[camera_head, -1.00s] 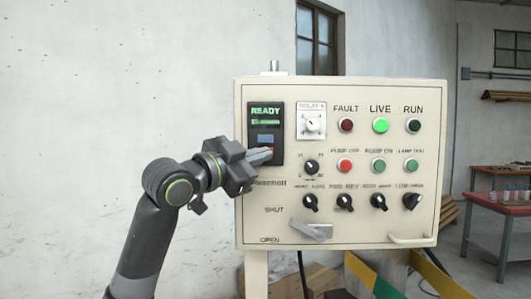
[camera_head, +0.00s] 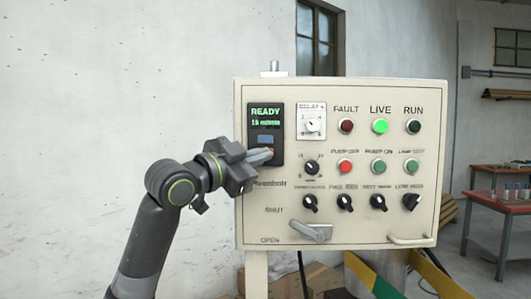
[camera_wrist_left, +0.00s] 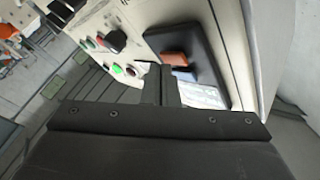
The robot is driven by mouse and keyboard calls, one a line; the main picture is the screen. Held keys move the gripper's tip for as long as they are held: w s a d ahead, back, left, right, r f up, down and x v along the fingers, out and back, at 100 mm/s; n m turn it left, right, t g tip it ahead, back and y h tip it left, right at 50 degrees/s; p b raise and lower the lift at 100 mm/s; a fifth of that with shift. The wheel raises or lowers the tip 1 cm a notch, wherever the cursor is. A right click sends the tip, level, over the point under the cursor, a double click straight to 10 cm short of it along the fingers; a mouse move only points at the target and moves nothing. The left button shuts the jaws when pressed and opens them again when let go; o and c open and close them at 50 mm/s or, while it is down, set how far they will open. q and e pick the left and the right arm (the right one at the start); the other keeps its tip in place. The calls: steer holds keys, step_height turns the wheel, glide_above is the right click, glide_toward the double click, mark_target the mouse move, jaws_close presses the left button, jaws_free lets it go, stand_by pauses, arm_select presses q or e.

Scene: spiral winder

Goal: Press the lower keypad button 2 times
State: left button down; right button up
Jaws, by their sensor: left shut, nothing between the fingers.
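The keypad (camera_head: 279,118) is a black panel at the left of the cream control box, with a green READY display on top. Its upper button (camera_head: 265,138) is blue-grey; it also shows in the left wrist view (camera_wrist_left: 185,75). The lower button is orange and shows in the left wrist view (camera_wrist_left: 173,60); in the head view the fingers mostly cover it. My left gripper (camera_head: 269,154) is shut and empty, its fingertips at the lower button's height. In the left wrist view the fingertips (camera_wrist_left: 155,73) are close beside the orange button; I cannot tell whether they touch it.
The control box (camera_head: 340,95) also carries several lamps, push buttons and black knobs right of the keypad. A lever (camera_head: 312,231) sits at its lower left and a handle (camera_head: 410,240) at its lower right. A red-topped table (camera_head: 500,203) stands at the far right.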

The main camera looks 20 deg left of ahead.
arm_select(q)
steer(key=shift+w+a+p, duration=0.15)
steer(key=shift+w+p, duration=0.15)
steer(key=shift+w, duration=0.1)
stand_by(0.5)
steer(key=shift+s, duration=0.1)
stand_by(0.3)
steer(key=shift+s+d, duration=0.2)
steer(key=shift+s, duration=0.45)
steer(key=shift+s+d, duration=0.25)
steer(key=shift+s, duration=0.55)
steer(key=shift+s+d, duration=0.2)
steer(key=shift+s, duration=0.6)
steer(key=shift+s+d, duration=0.25)
steer(key=shift+s, duration=0.55)
stand_by(0.8)
